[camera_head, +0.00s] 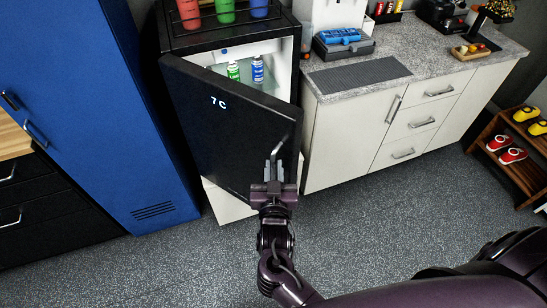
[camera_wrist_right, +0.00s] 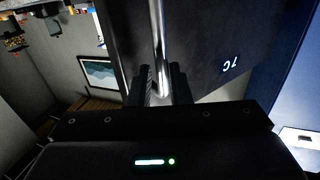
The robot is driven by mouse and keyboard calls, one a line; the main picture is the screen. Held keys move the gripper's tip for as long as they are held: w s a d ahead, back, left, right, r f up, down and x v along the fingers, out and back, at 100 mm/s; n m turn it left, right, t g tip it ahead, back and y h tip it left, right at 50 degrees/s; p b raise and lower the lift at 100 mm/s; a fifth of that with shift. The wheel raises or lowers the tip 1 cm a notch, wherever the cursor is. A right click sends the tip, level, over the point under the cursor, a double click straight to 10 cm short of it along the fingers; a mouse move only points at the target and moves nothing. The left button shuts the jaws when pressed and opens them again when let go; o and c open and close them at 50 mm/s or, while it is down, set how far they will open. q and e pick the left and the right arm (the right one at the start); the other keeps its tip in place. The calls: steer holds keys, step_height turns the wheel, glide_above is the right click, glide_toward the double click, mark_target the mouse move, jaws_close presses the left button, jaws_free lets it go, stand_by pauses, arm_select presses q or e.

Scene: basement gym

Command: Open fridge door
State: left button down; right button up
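The small black fridge has its door (camera_head: 225,125) partly open, swung out toward me, with "7 C" lit on its front. The door also shows in the right wrist view (camera_wrist_right: 215,45). A metal bar handle (camera_head: 277,152) sits near the door's free edge; it also shows in the right wrist view (camera_wrist_right: 159,45). My right gripper (camera_head: 273,172) is on the handle, with its fingers (camera_wrist_right: 162,85) on both sides of the bar, closed around it. The lit white interior (camera_head: 282,72) shows above the door, with a green can (camera_head: 233,71) and a blue can (camera_head: 258,69). My left gripper is not in view.
A blue locker (camera_head: 95,100) stands left of the fridge. White cabinets (camera_head: 345,140) with a grey countertop (camera_head: 440,55) stand to the right. Red, green and blue cups sit on the fridge top (camera_head: 228,36). The grey floor (camera_head: 170,265) in front is clear.

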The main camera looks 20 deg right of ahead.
steer(key=shift+x, duration=1.2)
steer(key=shift+w+a, duration=0.1)
jaws_close()
